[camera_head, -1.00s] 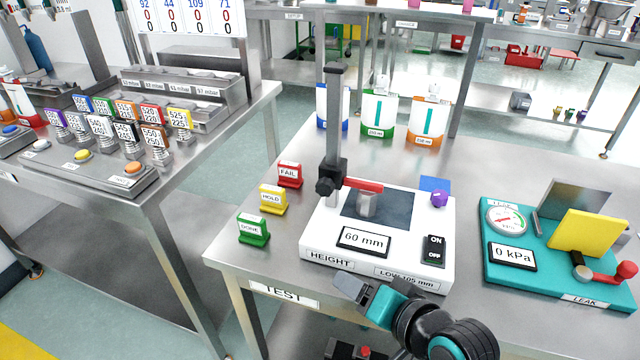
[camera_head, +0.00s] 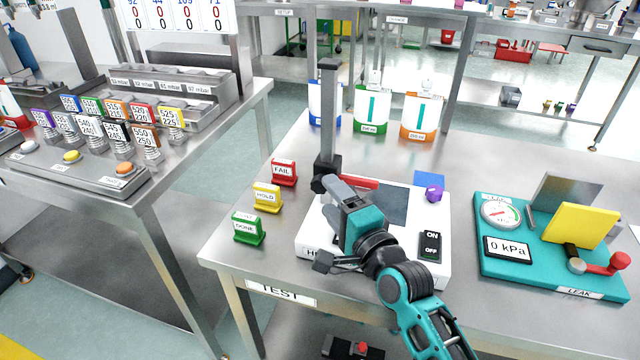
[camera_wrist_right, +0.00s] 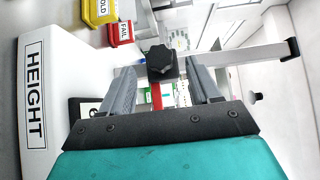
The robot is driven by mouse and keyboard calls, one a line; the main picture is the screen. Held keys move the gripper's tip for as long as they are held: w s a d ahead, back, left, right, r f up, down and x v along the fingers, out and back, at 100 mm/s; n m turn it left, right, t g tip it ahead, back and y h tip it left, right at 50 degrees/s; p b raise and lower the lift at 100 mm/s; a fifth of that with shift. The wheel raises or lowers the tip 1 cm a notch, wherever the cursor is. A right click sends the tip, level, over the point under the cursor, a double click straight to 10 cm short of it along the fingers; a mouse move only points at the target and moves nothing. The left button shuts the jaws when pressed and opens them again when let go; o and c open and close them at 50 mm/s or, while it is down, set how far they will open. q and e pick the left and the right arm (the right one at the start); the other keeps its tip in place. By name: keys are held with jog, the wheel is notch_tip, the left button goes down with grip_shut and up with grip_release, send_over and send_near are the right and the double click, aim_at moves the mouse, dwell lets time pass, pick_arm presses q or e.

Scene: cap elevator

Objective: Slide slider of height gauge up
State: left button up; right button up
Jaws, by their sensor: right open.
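The height gauge has a white base (camera_head: 437,268) and an upright grey post (camera_head: 328,110). Its slider, a black block with a dark knob (camera_head: 322,185), sits low on the post. A red arm (camera_head: 362,182) sticks out from it to the right. My right gripper (camera_head: 322,222) is open in front of the slider, above the base, and hides the gauge's display. In the right wrist view the slider's knob (camera_wrist_right: 160,62) appears between the two fingers, beyond their tips and apart from them as far as I can tell. My left gripper is not in view.
Red, yellow and green tags (camera_head: 249,229) stand left of the gauge. A teal leak tester (camera_head: 510,275) stands to the right. A purple knob (camera_head: 433,193) and an on/off switch (camera_head: 431,245) are on the gauge base.

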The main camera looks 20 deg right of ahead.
aim_at(320, 184)
jog(key=shift+w+a, duration=0.2)
jog(key=shift+w, duration=0.7)
jog(key=shift+w+a, duration=0.15)
jog(key=shift+w, duration=0.7)
jog(key=shift+w+a, duration=0.2)
jog(key=shift+w, duration=0.7)
grip_shut()
jog(key=shift+r, duration=0.1)
